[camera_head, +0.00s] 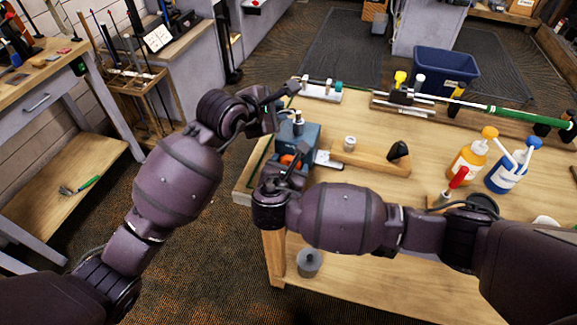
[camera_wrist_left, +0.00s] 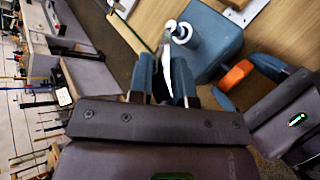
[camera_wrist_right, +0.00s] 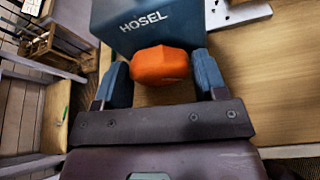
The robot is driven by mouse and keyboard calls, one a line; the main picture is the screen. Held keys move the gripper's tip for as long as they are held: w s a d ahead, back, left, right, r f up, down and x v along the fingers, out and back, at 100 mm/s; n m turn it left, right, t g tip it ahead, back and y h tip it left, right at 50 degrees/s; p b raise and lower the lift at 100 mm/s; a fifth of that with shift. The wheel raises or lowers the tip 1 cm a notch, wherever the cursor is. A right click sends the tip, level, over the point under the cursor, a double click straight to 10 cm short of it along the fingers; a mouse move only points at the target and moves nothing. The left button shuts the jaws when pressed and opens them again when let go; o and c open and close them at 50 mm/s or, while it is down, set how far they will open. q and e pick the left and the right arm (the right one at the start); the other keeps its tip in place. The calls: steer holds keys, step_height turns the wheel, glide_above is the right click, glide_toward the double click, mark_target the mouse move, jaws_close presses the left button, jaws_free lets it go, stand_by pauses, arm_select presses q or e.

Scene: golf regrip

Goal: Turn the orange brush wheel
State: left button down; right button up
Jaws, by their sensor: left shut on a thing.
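The orange brush wheel (camera_wrist_right: 160,66) sits on the front of the blue box marked HOSEL (camera_wrist_right: 150,22). It also shows in the left wrist view (camera_wrist_left: 236,75) and, partly hidden by my right gripper, in the head view (camera_head: 287,159). My right gripper (camera_wrist_right: 162,85) has its fingers apart, one on each side of the wheel and very close to it; I cannot tell whether they touch. My left gripper (camera_wrist_left: 164,85) is shut on a thin pale piece (camera_wrist_left: 163,62) near the box top. What this piece is stays unclear.
The box stands near the table's left edge. A wooden block (camera_head: 370,159) stands right of it. An orange bottle (camera_head: 470,157) and a blue-white bottle (camera_head: 508,172) stand farther right. A green-gripped club (camera_head: 520,115) lies at the back near a dark blue bin (camera_head: 443,67).

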steer(key=c, duration=0.5)
steer(key=shift+o, duration=0.2)
steer(key=shift+m+t+y, duration=0.3)
steer(key=shift+m+y, duration=0.5)
steer(key=shift+m, duration=0.3)
steer(key=o, duration=0.9)
steer(key=shift+s, duration=0.15)
steer(key=v, duration=1.1)
steer(key=shift+s+r, duration=0.15)
steer(key=shift+s, duration=0.25)
